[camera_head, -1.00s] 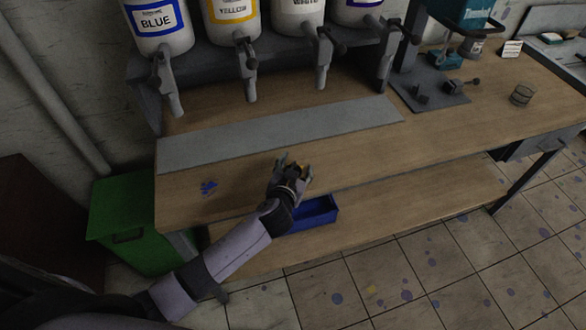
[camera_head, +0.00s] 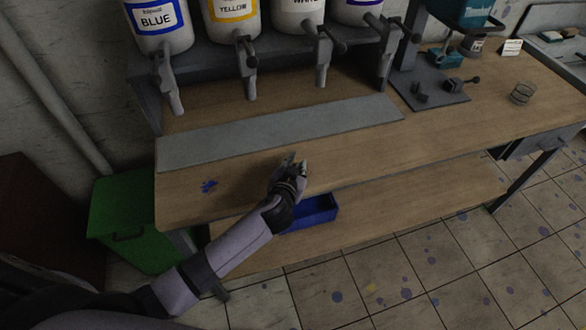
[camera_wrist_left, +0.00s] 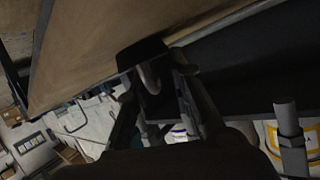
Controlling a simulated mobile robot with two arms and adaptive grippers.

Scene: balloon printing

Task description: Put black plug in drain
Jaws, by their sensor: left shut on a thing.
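My left gripper (camera_head: 296,164) is over the front part of the wooden workbench, just in front of the grey strip. In the left wrist view my left gripper (camera_wrist_left: 150,85) is shut on a dark piece, the black plug (camera_wrist_left: 141,52), between its fingertips. The plug is partly hidden by the fingers, and I cannot make it out in the head view. I cannot identify a drain in either view. My right gripper is not in view.
The long grey strip (camera_head: 280,133) lies on the workbench (camera_head: 400,150). Paint containers with taps, including the blue-labelled one (camera_head: 158,25), stand behind. A blue bin (camera_head: 316,212) is on the lower shelf. A green bin (camera_head: 130,222) stands left. The bench's right part holds a wire cup (camera_head: 523,92).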

